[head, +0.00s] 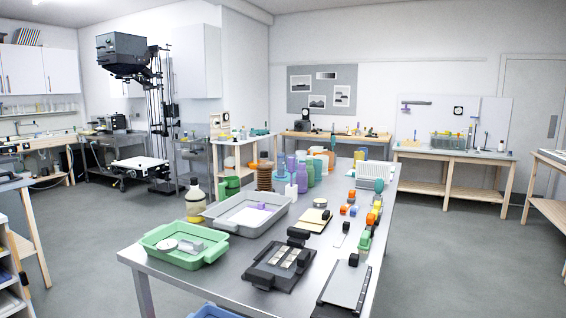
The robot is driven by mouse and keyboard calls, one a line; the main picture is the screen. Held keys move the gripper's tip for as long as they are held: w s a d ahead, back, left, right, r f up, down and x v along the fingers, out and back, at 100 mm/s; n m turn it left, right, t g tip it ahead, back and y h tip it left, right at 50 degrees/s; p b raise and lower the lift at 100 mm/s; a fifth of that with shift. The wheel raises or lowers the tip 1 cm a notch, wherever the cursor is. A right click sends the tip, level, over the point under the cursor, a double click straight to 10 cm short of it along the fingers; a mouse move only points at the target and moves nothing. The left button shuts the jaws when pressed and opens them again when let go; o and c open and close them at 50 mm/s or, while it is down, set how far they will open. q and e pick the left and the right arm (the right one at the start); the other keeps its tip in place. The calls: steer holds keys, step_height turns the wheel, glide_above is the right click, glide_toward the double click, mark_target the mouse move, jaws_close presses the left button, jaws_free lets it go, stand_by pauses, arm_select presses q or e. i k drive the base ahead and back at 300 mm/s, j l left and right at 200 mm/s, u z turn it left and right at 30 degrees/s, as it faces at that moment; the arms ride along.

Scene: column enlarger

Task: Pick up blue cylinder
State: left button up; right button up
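A small blue piece (353,211) lies on the steel table among small orange and yellow pieces, right of the middle of the head view. It is too small for me to tell whether it is a cylinder. Neither of my grippers is in view.
The long steel table (225,283) holds a green tray (160,238), a grey tray (226,222), a dark film holder (268,276) and a trimmer (343,288). A brown bottle (265,176) stands behind. Grey floor (450,265) is clear at the right.

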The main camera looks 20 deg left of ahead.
mark_target(281, 157)
steer(key=i+j+u, duration=0.2)
steer(key=j+u, duration=0.15)
steer(key=i+j+u, duration=0.2)
steer(key=u, duration=0.15)
steer(key=i+j+u, duration=0.65)
steer(key=u, duration=0.2)
steer(key=i+j+u, duration=0.25)
steer(key=u, duration=0.2)
steer(key=i+u, duration=0.5)
steer(key=i+z, duration=0.2)
steer(key=i, duration=0.25)
steer(key=i+j+z, duration=0.1)
steer(key=i+z, duration=0.15)
steer(key=i, duration=0.2)
steer(key=i+j+z, duration=0.2)
steer(key=i, duration=0.2)
steer(key=i+l+z, duration=0.25)
steer(key=i+z, duration=0.2)
steer(key=i+l+z, duration=0.1)
steer(key=i+z, duration=0.7)
steer(key=z, duration=0.15)
steer(key=i+j+z, duration=0.25)
steer(key=i+z, duration=0.2)
steer(key=i+j+z, duration=0.3)
steer(key=z, duration=0.15)
